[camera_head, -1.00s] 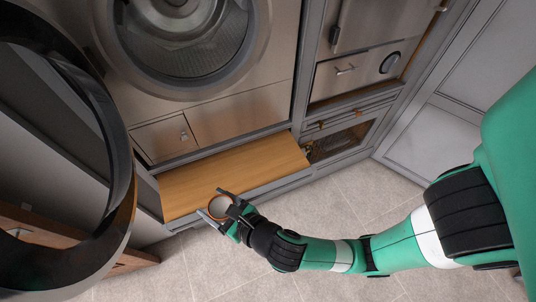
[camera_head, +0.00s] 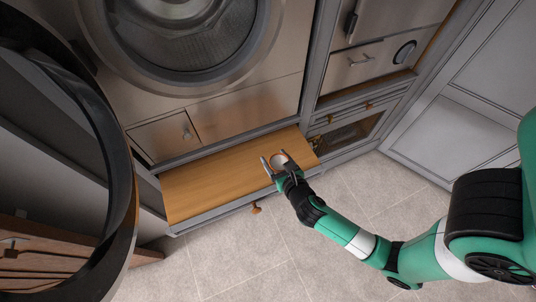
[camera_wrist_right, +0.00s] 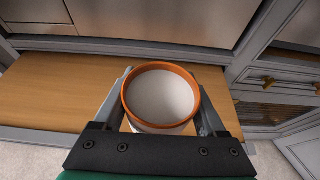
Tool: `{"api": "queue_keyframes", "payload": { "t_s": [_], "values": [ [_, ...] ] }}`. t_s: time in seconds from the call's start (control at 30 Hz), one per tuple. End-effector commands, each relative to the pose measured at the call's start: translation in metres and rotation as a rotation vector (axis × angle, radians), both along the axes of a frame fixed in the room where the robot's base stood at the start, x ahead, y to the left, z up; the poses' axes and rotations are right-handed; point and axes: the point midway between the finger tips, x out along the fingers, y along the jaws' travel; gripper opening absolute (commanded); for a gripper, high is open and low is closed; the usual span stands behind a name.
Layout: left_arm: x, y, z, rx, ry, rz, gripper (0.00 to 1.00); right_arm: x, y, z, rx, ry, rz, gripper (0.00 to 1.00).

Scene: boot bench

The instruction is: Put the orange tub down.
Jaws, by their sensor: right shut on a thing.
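The orange tub (camera_wrist_right: 161,97) is round, with an orange rim and a pale inside. It sits between the fingers of my right gripper (camera_head: 274,165), which is shut on it. In the head view the tub (camera_head: 281,159) is small, over the right part of the wooden bench top (camera_head: 215,180). In the right wrist view the tub is upright and hides part of the wood (camera_wrist_right: 60,90) behind it. I cannot tell whether its base touches the wood. My left gripper is not in view.
A washing machine (camera_head: 180,45) stands behind the bench top. A knob (camera_head: 256,209) is on the bench front. Grey cabinets with drawers (camera_head: 366,62) stand to the right. The bench top left of the tub is clear. A large dark ring shape (camera_head: 125,190) fills the left side.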

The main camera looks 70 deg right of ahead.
Motion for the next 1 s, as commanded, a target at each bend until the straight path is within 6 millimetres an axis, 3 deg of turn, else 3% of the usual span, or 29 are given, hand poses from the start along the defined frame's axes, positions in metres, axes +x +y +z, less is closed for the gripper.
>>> {"api": "queue_keyframes", "payload": {
  "t_s": [0.17, 0.2, 0.37, 0.67, 0.83, 1.0],
  "values": [
    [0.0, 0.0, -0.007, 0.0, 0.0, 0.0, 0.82, 0.033, -0.043, -0.025, 0.0, -0.002, -0.007, 0.11],
    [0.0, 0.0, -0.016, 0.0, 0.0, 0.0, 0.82, 0.037, -0.048, -0.04, 0.0, 0.0, -0.004, 0.11],
    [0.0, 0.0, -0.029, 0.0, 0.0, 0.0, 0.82, 0.053, -0.066, -0.068, -0.001, 0.0, -0.001, 0.11],
    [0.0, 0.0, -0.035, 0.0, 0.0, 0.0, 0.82, 0.061, -0.074, -0.08, -0.002, -0.001, 0.001, 0.11],
    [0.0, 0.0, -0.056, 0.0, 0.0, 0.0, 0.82, 0.061, -0.075, -0.112, 0.0, 0.001, 0.001, 0.11],
    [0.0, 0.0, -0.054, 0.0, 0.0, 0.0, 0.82, 0.062, -0.075, -0.11, -0.002, -0.001, 0.001, 0.11]
  ]
}}
